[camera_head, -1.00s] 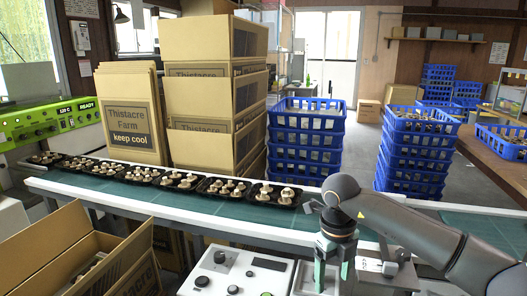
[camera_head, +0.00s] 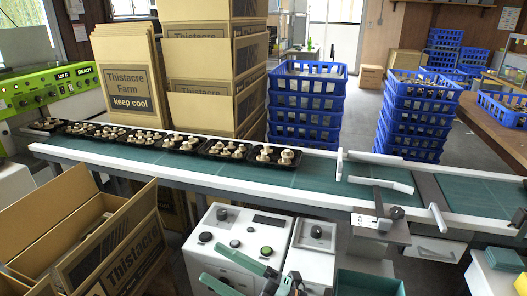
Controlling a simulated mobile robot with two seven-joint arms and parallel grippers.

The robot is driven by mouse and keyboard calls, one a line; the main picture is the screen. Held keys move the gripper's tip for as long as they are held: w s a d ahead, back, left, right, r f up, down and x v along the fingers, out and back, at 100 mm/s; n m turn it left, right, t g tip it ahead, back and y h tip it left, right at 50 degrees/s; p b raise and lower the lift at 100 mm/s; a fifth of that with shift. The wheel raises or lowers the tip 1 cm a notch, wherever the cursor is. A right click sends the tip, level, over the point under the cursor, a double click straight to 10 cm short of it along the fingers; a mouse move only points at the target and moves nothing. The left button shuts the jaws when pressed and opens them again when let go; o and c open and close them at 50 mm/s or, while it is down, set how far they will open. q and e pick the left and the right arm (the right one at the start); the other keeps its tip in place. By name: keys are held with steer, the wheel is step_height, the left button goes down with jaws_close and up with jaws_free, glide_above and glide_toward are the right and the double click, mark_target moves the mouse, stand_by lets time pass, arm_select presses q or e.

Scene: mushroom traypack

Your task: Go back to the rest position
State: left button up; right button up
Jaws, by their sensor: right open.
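My right gripper (camera_head: 210,262) is low at the bottom edge, in front of the control box. Its two green fingers point left and are spread apart, with nothing between them. The rest of that arm is cut off by the frame. My left gripper is not in view. A row of black trays of mushrooms (camera_head: 181,144) lies along the conveyor (camera_head: 310,176), well beyond the gripper and apart from it.
A control box (camera_head: 237,232) with knobs and buttons stands in front of the conveyor. Open cardboard boxes (camera_head: 115,235) are at lower left. Blue crate stacks (camera_head: 305,100) stand behind the conveyor. A metal guide (camera_head: 382,213) sits at the conveyor's near edge.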

steer(key=d+f+m+t+h, duration=0.8)
steer(key=d+f+m+h, duration=0.55)
steer(key=m, duration=0.45)
steer(key=s+d+f+m+g+h, duration=0.2)
steer(key=s+d+f+m+g, duration=0.15)
steer(key=s+f, duration=0.35)
steer(key=s+d+f+m+g+h, duration=0.25)
steer(key=s+d+f+g, duration=0.2)
steer(key=s+f, duration=0.25)
arm_select(q)
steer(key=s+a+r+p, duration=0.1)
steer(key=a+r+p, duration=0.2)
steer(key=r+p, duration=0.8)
steer(key=p, duration=0.4)
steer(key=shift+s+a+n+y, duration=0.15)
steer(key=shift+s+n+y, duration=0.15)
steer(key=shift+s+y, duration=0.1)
arm_select(e)
step_height(320, 180, up, 11)
steer(key=d+t, duration=0.1)
steer(key=d, duration=0.1)
steer(key=shift+s+d+m+t, duration=0.3)
steer(key=shift+s+d+m, duration=0.1)
